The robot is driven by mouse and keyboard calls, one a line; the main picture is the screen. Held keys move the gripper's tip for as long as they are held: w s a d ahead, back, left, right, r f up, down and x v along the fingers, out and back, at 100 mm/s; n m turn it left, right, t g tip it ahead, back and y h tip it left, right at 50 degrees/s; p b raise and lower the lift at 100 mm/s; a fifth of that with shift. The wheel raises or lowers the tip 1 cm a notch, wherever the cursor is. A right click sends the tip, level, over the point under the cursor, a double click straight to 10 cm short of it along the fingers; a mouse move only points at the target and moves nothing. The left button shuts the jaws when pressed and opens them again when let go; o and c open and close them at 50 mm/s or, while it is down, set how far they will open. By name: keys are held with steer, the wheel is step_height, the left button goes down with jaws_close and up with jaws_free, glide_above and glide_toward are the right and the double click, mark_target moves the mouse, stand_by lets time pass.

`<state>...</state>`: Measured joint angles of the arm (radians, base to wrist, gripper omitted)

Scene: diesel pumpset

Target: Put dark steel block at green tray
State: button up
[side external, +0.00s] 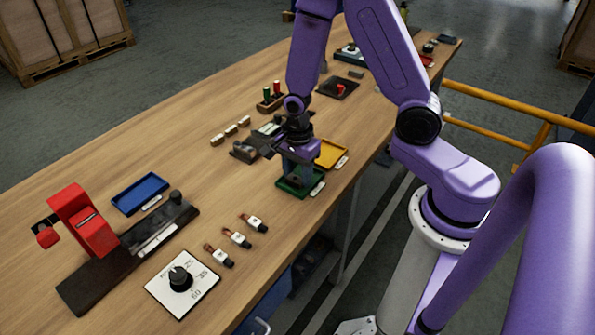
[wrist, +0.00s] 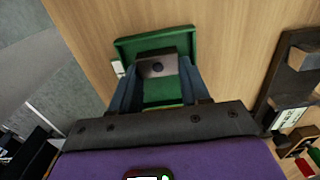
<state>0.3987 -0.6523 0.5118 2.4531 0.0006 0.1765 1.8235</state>
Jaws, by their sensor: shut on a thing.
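The green tray (side external: 288,190) lies on the wooden table under my gripper; in the wrist view its far rim (wrist: 154,40) shows. My gripper (side external: 298,176) points down over the tray. In the wrist view its two fingers (wrist: 157,80) are shut on the dark steel block (wrist: 157,65), a grey block with a dark round spot on top. The block is over the tray's area. I cannot tell whether it touches the tray floor. In the side view the block is hidden by the fingers.
A yellow tray (side external: 331,153) lies just behind the green tray. A dark fixture (side external: 245,151) stands left of the gripper. A blue tray (side external: 140,192), a red device (side external: 85,222), a dial plate (side external: 182,281) and several small connectors (side external: 237,238) are nearer the camera.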

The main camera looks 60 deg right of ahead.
steer(key=shift+f, duration=0.3)
steer(key=o, duration=1.3)
steer(key=shift+r, duration=3.5)
steer(key=shift+s+a+r+n, duration=0.3)
steer(key=shift+a+r+n, duration=0.05)
steer(key=shift+n, duration=0.55)
steer(key=s+a+r+n, duration=0.1)
steer(key=s+r+n, duration=0.2)
steer(key=s+n, duration=0.3)
steer(key=s+a+r+n, duration=0.1)
steer(key=s+r+n, duration=0.2)
steer(key=n, duration=1)
steer(key=s+a+r+n, duration=0.1)
steer(key=s+r+n, duration=0.2)
steer(key=s+n, duration=0.6)
steer(key=shift+s+a+r+n, duration=0.3)
steer(key=shift+a+r+n, duration=0.1)
